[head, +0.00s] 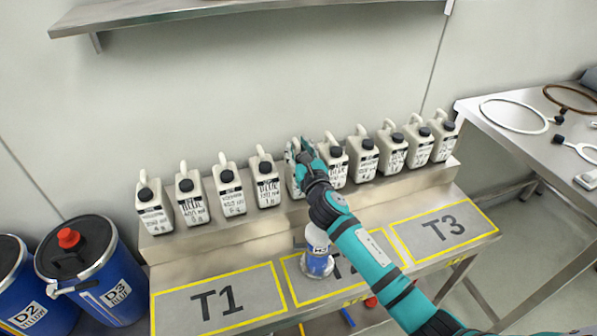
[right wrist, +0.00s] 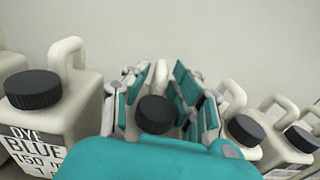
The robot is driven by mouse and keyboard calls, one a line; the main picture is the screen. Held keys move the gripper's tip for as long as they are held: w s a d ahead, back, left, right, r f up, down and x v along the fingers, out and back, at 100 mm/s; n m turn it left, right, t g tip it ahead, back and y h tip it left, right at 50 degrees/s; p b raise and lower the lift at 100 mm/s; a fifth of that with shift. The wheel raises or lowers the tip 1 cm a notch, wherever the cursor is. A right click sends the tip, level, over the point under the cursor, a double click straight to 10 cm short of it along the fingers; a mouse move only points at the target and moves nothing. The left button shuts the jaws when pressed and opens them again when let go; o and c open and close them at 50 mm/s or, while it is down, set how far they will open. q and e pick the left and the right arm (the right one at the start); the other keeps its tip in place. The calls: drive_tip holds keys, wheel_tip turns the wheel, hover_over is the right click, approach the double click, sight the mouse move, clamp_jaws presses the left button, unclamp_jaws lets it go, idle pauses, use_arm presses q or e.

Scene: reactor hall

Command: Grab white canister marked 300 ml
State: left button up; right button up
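A row of white canisters with black caps stands on the raised shelf of the workbench. My right gripper (head: 304,156) is at a canister (head: 292,182) near the middle of the row. In the right wrist view the gripper's fingers (right wrist: 160,95) stand on both sides of that canister's black cap (right wrist: 155,114). Whether they press on it cannot be told. Its label is mostly hidden by the gripper. The canister to its left (right wrist: 55,110) reads DYE BLUE 150 ml. No 300 ml mark is legible. My left gripper is out of view.
Other canisters stand close on both sides, such as one to the right (head: 334,168). A blue-labelled bottle (head: 317,262) stands at the T2 area below my right arm. Blue drums (head: 95,275) stand at the left. Areas T1 (head: 245,285) and T3 (head: 470,212) are clear.

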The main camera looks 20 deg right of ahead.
clamp_jaws()
